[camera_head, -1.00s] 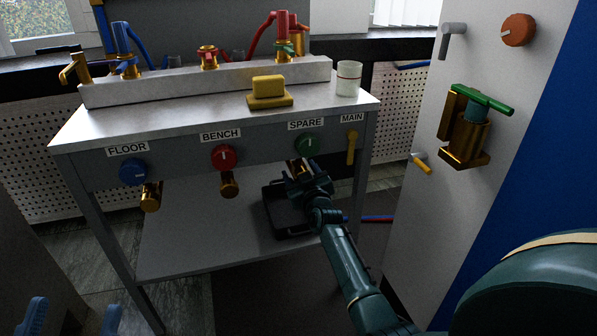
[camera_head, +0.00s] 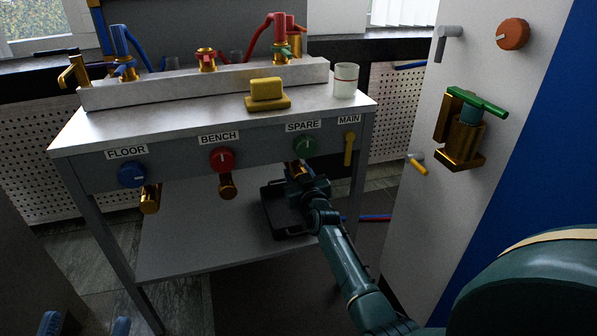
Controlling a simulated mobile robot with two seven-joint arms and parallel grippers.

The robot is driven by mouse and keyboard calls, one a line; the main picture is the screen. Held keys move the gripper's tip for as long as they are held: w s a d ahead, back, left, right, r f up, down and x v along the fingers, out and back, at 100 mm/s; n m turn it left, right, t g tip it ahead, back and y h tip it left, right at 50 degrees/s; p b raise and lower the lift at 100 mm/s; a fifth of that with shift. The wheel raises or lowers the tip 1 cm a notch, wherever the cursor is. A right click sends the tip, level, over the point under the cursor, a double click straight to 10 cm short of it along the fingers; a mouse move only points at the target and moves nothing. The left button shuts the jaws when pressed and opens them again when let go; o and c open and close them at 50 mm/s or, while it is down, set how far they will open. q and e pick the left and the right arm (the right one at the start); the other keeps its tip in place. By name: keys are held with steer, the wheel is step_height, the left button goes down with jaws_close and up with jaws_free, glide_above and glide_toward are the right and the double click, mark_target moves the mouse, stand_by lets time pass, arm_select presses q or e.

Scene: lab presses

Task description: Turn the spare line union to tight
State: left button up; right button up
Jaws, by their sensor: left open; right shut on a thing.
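The spare line union (camera_head: 299,167) is a brass fitting under the bench front, below the SPARE label (camera_head: 303,126) and its green knob (camera_head: 305,146). My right gripper (camera_head: 301,174) is shut on it, reaching up from below right. The jaws and wrist hide most of the union, so its turned position cannot be read. My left gripper (camera_head: 85,325) shows only as two blue fingertips at the bottom left edge, apart and empty, far from the union.
Brass fittings hang below the FLOOR knob (camera_head: 132,174) and BENCH knob (camera_head: 222,159). A yellow MAIN lever (camera_head: 349,149) is right of the union. A black tray (camera_head: 277,226) sits on the lower shelf (camera_head: 190,246). A white panel (camera_head: 415,225) with brass valve (camera_head: 460,140) stands at right.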

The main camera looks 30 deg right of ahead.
steer(key=m, duration=0.2)
steer(key=shift+m+p, duration=0.3)
arm_select(q)
steer(key=shift+s+d+f+n+g+y, duration=0.15)
steer(key=shift+s+f+n+y, duration=0.1)
steer(key=shift+f, duration=0.15)
steer(key=shift+s+a+f+n+g+y, duration=0.1)
steer(key=shift+f+n+g+y, duration=0.05)
steer(key=shift+f+n, duration=0.15)
arm_select(e)
steer(key=o, duration=1)
arm_select(q)
steer(key=shift+r, duration=0.1)
